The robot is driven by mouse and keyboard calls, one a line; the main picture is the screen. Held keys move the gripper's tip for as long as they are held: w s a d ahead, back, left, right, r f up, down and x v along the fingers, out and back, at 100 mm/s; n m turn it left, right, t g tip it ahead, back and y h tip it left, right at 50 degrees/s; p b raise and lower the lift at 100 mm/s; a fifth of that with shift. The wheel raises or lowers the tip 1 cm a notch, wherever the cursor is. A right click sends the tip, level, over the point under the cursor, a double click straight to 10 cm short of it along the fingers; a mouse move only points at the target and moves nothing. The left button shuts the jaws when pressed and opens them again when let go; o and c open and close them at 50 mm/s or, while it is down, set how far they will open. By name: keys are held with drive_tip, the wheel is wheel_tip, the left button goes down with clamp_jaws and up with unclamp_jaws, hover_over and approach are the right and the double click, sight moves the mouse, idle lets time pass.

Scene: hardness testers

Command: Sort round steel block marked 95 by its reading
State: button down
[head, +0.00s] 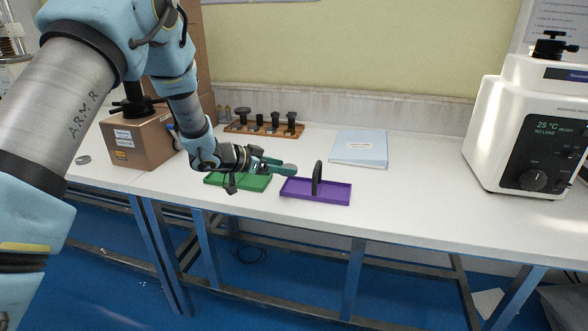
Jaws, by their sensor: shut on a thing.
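My gripper (284,167) reaches right, low above the right part of the green tray (262,186). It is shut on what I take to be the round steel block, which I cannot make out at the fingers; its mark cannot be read. The purple tray (337,197) lies just to the right of the green one. A dark, narrow upright piece (317,179) shows over the purple tray, right of the fingertips; I cannot tell what it is. The white hardness tester (500,120) stands at the right; its display shows 25 °C, READY and NO LOAD.
A wooden rack (240,129) with several black-topped pieces stands behind the trays. A pale blue folder (359,148) lies behind the purple tray. A brown box-like device (137,140) and a small grey disc (83,160) are at the left. The table is clear between folder and tester.

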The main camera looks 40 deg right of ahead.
drive_tip(key=b, duration=0.4)
hover_over(293, 190)
drive_tip(key=shift+s+d+f, duration=0.1)
drive_tip(key=shift+f, duration=2.25)
drive_tip(key=shift+f+b, duration=0.4)
drive_tip(key=shift+f, duration=0.55)
drive_tip(key=shift+a, duration=0.2)
drive_tip(key=shift+f, duration=0.1)
unclamp_jaws()
drive_tip(key=shift+f, duration=0.1)
drive_tip(key=shift+c, duration=1)
